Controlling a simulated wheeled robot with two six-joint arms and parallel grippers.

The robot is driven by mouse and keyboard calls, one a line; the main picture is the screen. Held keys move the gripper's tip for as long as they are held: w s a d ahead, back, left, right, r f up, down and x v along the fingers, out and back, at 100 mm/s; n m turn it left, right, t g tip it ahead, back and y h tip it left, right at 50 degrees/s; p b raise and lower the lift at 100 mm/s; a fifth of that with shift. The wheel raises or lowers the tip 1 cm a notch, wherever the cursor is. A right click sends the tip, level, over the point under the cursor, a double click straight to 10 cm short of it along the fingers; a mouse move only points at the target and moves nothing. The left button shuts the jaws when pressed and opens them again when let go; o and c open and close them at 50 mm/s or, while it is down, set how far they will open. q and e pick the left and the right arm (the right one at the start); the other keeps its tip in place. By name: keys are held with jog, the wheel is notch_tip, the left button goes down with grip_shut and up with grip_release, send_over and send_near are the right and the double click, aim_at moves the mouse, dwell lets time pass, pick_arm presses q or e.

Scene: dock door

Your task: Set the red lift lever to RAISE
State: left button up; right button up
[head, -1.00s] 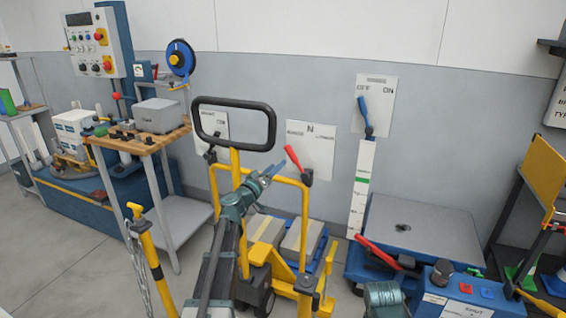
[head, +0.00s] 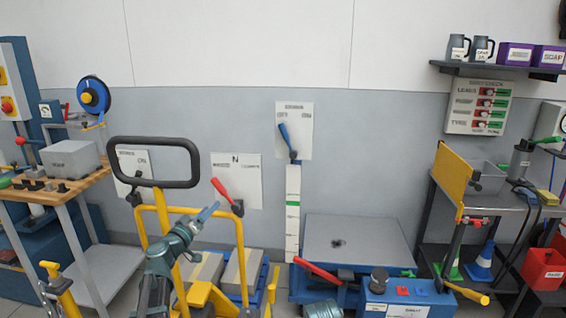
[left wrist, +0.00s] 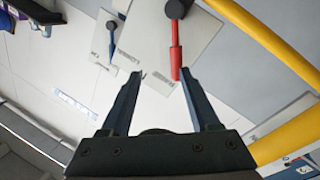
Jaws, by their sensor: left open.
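The red lever (head: 221,190) is mounted at the lower middle of a white wall plate (head: 250,172) marked N, with a word on each side. Its handle leans up and to the left; the left word is too small to read surely. My left gripper (head: 208,212) is open and empty, just below and left of the handle in the head view. In the left wrist view, the red lever (left wrist: 175,50) has its handle end close to the right fingertip of my left gripper (left wrist: 158,75). No contact is clear.
A yellow cart with a black loop handle (head: 110,160) stands around my left arm. A blue lever (head: 286,138) sits on the plate to the right. A lift table (head: 350,240) with another red lever (head: 318,272) stands lower right. A wooden-topped bench (head: 85,185) stands left.

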pick_arm(q)
jog(key=s+d+m+g+h+p, duration=0.2)
jog(key=s+d+m+g+p, duration=0.1)
jog(key=d, duration=0.6)
jog(key=s+d+m+g+h+p, duration=0.2)
jog(key=s+d+g, duration=0.1)
jog(key=d, duration=0.6)
jog(key=s+d+f+m+g+y+p, duration=0.1)
jog(key=s+d+f+g+p, duration=0.1)
jog(key=s+d+g+p, duration=0.3)
jog(key=s+d+f+m+g+p, duration=0.2)
jog(key=s+d+f, duration=0.1)
jog(key=s+d, duration=0.35)
jog(key=s+a+g+y+p, duration=0.2)
jog(key=s+y+p, duration=0.1)
jog(key=s, duration=0.5)
jog(key=s+a+r+g+y+p, duration=0.1)
jog(key=s+a+g+y+p, duration=0.1)
jog(key=s+y, duration=0.4)
jog(key=s+g+p, duration=0.1)
jog(key=s, duration=0.2)
jog(key=shift+s+r+n+y+p, duration=0.2)
jog(key=shift+s+n+y+p, duration=0.1)
jog(key=shift+p, duration=0.1)
